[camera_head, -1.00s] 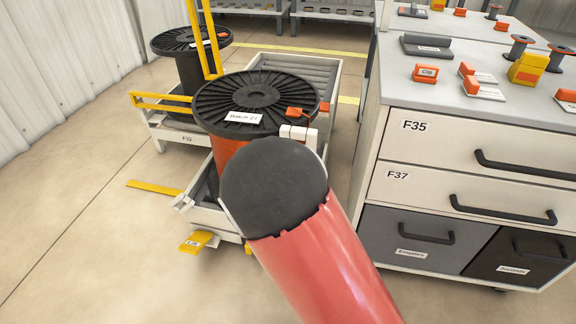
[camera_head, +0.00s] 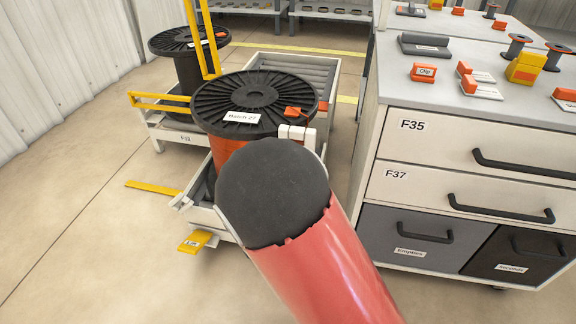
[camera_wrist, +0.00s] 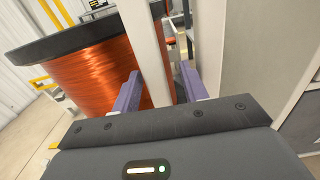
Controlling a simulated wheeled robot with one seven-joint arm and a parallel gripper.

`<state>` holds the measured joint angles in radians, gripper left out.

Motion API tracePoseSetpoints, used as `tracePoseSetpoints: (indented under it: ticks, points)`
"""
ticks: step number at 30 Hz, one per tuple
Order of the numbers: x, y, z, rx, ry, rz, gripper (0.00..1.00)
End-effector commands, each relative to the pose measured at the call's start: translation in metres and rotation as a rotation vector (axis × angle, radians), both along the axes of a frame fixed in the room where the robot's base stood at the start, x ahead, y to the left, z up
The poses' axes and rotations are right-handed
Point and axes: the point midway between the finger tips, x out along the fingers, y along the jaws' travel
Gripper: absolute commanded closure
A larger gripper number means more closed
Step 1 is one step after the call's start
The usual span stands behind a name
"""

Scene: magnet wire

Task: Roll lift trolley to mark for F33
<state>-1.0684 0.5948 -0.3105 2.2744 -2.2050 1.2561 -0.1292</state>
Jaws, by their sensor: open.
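The lift trolley (camera_head: 229,221) is a pale low frame with a yellow pedal (camera_head: 194,242) at its front left. It carries a large black-flanged spool (camera_head: 241,103) of copper wire, labelled "Batch 27". In the wrist view the orange winding (camera_wrist: 95,75) fills the left side. My gripper (camera_wrist: 160,88) is open, with its purple fingers on either side of a white upright post (camera_wrist: 147,50). I cannot tell whether they touch it. In the head view my red and black arm hides the gripper and part of the trolley. A stand label (camera_head: 186,138) behind is too small to read surely.
A second black spool (camera_head: 188,55) stands behind left beside yellow rails (camera_head: 160,99). A drawer cabinet (camera_head: 372,150) is close on the right, with loose parts on top. A yellow floor strip (camera_head: 152,188) lies left of the trolley. The floor at left is clear.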

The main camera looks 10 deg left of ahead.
Motion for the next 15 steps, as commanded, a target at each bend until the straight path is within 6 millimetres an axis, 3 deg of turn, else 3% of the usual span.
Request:
tracePoseSetpoints:
  ticks: [6, 15]
  points:
    - [-0.033, 0.002, 0.0, 0.0, 0.0, 0.0, 0.56]
    - [-0.042, 0.002, 0.0, 0.0, -0.002, -0.002, 0.56]
